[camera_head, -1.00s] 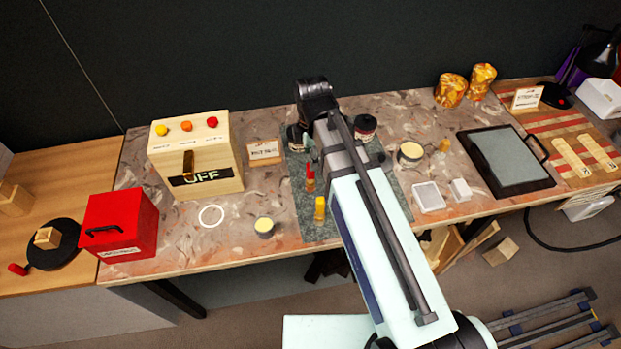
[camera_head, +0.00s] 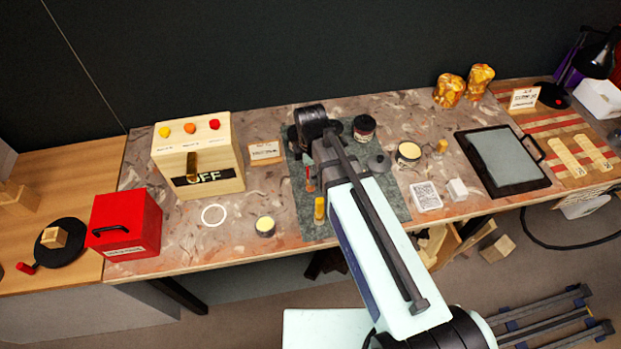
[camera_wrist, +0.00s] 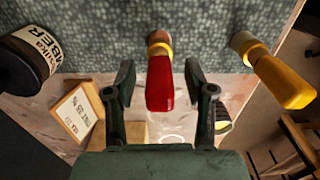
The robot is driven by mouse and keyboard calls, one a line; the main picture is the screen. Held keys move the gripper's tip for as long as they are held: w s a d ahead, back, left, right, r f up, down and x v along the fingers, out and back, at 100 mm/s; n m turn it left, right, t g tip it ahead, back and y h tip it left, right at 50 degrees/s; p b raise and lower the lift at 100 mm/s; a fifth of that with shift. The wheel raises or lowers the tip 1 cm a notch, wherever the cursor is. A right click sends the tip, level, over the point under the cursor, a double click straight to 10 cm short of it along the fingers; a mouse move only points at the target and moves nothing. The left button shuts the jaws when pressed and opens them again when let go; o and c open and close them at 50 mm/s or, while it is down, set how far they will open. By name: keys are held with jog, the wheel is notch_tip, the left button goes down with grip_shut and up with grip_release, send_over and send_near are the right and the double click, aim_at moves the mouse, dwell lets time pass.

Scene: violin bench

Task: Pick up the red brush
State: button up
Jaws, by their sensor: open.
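The red brush (camera_wrist: 160,82) stands between the two open fingers of my gripper (camera_wrist: 160,92) in the wrist view, with clear gaps on both sides. Its red handle points toward the camera and its pale base meets the grey-green mat (camera_wrist: 200,22). In the head view only part of the red brush (camera_head: 310,180) shows, left of my arm, which hides my fingers. A yellow brush (camera_head: 320,209) stands in front of it on the mat, and shows at the right in the wrist view (camera_wrist: 280,78).
A dark jar labelled "AMBER" (camera_wrist: 32,55) stands near my left finger in the wrist view. A framed card (camera_wrist: 76,112) is below it. In the head view a wooden switch box (camera_head: 215,155) and red box (camera_head: 124,225) stand to the left. A round tin (camera_head: 265,226) sits near the front edge.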

jog(key=shift+f, duration=0.25)
grip_shut()
jog(key=shift+r, duration=0.15)
